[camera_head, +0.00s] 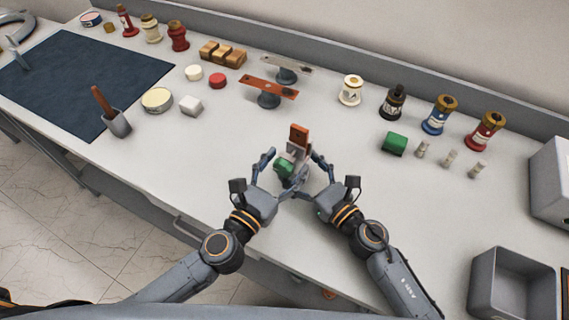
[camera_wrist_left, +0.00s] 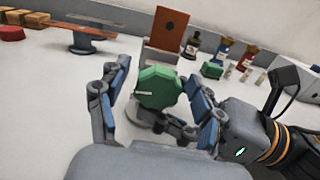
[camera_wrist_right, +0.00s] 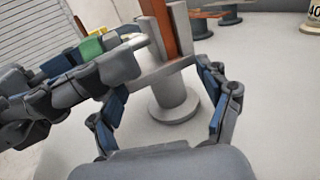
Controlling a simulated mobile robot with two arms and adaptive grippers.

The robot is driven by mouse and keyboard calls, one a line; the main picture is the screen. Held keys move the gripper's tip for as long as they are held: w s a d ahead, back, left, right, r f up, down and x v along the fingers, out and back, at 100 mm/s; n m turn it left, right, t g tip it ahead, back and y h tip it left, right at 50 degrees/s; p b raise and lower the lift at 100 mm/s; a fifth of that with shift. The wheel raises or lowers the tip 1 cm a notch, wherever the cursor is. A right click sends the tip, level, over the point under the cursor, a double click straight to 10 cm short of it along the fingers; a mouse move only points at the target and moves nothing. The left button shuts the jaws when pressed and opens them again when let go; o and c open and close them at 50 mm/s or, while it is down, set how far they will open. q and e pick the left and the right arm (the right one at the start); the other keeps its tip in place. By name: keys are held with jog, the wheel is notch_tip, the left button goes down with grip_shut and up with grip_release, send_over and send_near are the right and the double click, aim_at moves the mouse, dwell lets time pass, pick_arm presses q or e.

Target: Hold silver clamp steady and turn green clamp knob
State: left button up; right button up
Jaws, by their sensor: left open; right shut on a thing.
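The silver clamp (camera_head: 296,151) stands upright on a round base near the table's front, holding an orange-brown bar (camera_head: 299,133). It fills the middle of the right wrist view (camera_wrist_right: 175,95). The green clamp knob (camera_head: 284,167) sits on the clamp's left side and faces the left wrist camera (camera_wrist_left: 158,87). My left gripper (camera_head: 275,170) is open, with one finger on each side of the knob; contact is unclear. My right gripper (camera_head: 306,172) is shut on the silver clamp from the right side. Its fingertips are partly hidden in the head view.
Two more stands with flat bars (camera_head: 268,88) are behind the clamp. Bottles line the back. A grey bin (camera_head: 484,284) is at front right. The table between clamp and green block is clear.

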pick_arm(q)
jog(key=v, duration=1.2)
jog(key=shift+s, duration=0.1)
jog(key=shift+f+v, duration=0.25)
jog(key=shift+v, duration=0.95)
jog(key=x, duration=1.2)
jog(key=shift+a, duration=0.1)
